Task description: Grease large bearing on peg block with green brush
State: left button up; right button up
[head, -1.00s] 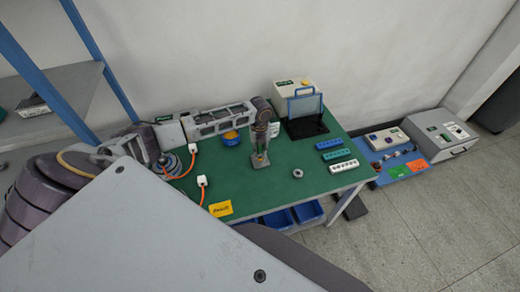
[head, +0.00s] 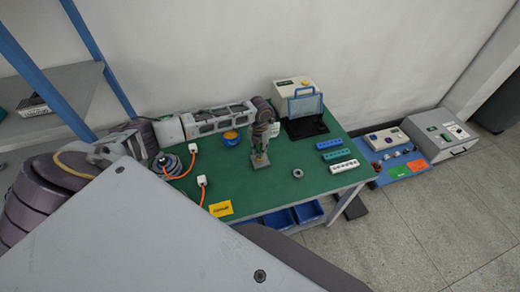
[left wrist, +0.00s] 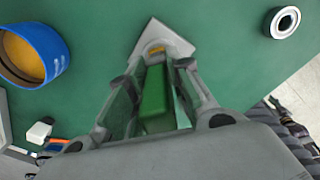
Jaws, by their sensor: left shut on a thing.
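My left gripper (head: 262,150) points down over the peg block (head: 262,166), a small grey block on the green table. In the left wrist view the fingers (left wrist: 152,85) are shut on the green brush (left wrist: 154,105). The brush's far end is close to the peg block (left wrist: 172,36), where a yellowish part shows. I cannot tell whether the brush touches it, nor make out a bearing on the block. A loose grey ring-shaped bearing (head: 298,173) lies to the right, also visible in the left wrist view (left wrist: 285,22). My right gripper is not in view.
A blue tin (head: 231,138) with orange-yellow contents stands left of the block. A hub motor with orange cables (head: 168,165) is at the left. A yellow card (head: 220,209) lies at the front edge.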

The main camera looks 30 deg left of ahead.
pick_arm(q)
jog(key=shift+m, duration=1)
jog(key=shift+n, duration=4.1)
jog(key=shift+r, duration=2.5)
